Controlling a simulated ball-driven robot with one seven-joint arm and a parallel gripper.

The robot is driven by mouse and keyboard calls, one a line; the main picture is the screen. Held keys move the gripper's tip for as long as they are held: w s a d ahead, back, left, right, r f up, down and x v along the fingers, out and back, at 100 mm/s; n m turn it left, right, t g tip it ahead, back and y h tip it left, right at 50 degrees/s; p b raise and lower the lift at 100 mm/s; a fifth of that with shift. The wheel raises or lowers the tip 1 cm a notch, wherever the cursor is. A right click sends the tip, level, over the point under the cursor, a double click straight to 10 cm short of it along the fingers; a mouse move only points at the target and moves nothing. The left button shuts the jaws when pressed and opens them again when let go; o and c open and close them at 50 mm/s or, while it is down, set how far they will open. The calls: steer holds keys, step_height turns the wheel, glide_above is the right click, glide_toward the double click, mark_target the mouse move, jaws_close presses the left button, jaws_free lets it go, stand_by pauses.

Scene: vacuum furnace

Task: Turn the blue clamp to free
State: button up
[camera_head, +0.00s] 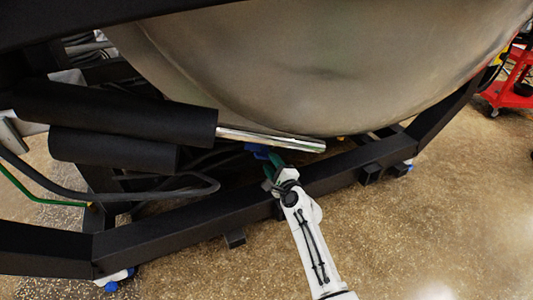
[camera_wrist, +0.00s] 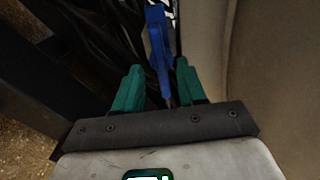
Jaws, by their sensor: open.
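The blue clamp (camera_wrist: 158,50) is a long, narrow blue piece that runs down from the top of the wrist view. Its lower end lies between the two green fingers of my gripper (camera_wrist: 157,88). The fingers stand apart, with a gap to each side of the clamp. In the head view the blue clamp (camera_head: 258,151) shows as a small patch under the shiny metal rod, and the green fingers of my gripper (camera_head: 273,167) reach up to it. The clamp's mount is hidden there.
A large rounded metal vessel (camera_head: 330,65) hangs above my arm. A shiny rod (camera_head: 270,138) and thick black cylinders (camera_head: 115,110) lie to the left. A black frame beam (camera_head: 190,228) runs below. Dark hoses (camera_head: 165,193) hang behind it. The speckled floor (camera_head: 440,225) is open at right.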

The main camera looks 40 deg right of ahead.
steer(key=p+v, duration=0.1)
steer(key=v, duration=0.3)
steer(key=shift+s+a, duration=0.15)
steer(key=shift+s, duration=0.25)
steer(key=s+a+f+n+g+y, duration=0.4)
steer(key=s+a+n, duration=0.3)
steer(key=n, duration=0.2)
steer(key=s+a+f+n+g+y, duration=0.3)
steer(key=s+a+n+g, duration=0.1)
steer(key=s+a+n, duration=0.35)
steer(key=s+a+n+g+h, duration=0.2)
steer(key=s+n+g, duration=0.65)
steer(key=s, duration=1.25)
step_height(320, 180, up, 32)
steer(key=p, duration=3.1)
steer(key=shift+s+n+p, duration=0.25)
steer(key=shift+n+p, duration=0.05)
